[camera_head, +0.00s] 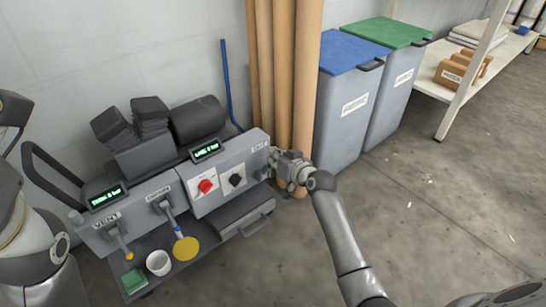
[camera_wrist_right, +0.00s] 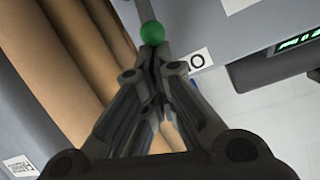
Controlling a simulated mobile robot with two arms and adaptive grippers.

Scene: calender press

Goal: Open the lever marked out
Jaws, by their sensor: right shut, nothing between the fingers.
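The lever marked OUT has a green ball knob (camera_wrist_right: 152,33) and a thin grey rod, seen in the right wrist view just beyond my fingertips. Its OUT label (camera_head: 259,146) is at the right end of the grey press panel (camera_head: 222,181) in the head view, where my gripper hides most of the lever. My right gripper (camera_head: 274,159) is shut and empty beside the lever; its fingertips (camera_wrist_right: 154,75) point at the knob. I cannot tell whether they touch it. At the left edge, a dark part of my left arm's end (camera_head: 12,110) shows; its jaws are unclear.
Yellow-tipped VENT lever (camera_head: 122,243) and another lever (camera_head: 168,210) are on the left panel. A red knob (camera_head: 206,186) and black knob (camera_head: 236,180) sit between. Brown rolls (camera_head: 305,90) stand close behind my gripper, with a blue-lidded bin (camera_head: 343,110) to the right. Floor at right is open.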

